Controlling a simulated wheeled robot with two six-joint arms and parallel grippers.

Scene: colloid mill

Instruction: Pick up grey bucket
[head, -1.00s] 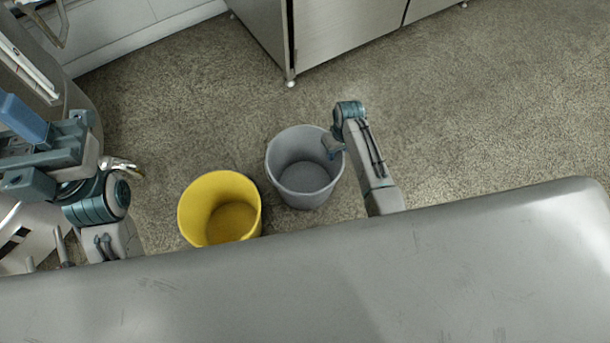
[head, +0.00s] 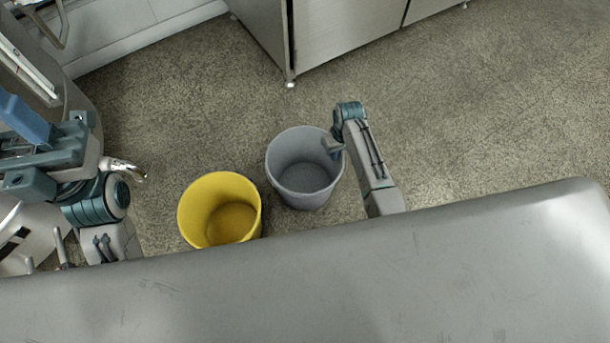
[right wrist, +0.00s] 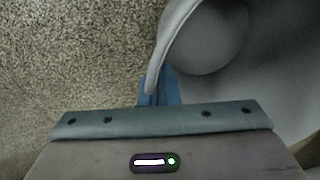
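The grey bucket (head: 304,190) stands upright on the floor in the middle of the head view, and it looks empty. My right gripper (head: 337,154) is at its right rim, pointing down. In the right wrist view the bucket (right wrist: 210,38) fills the upper right. There the blue fingers of my right gripper (right wrist: 158,90) sit close together with the bucket's rim between them, so they look shut on it. My left gripper (head: 22,122) is at the far left of the head view, away from the bucket. Its finger gap cannot be made out.
A yellow bucket (head: 220,208) stands close to the left of the grey one. A grey metal surface (head: 330,290) spans the foreground. A steel cabinet (head: 345,30) stands at the back. The floor (head: 480,110) on the right is clear.

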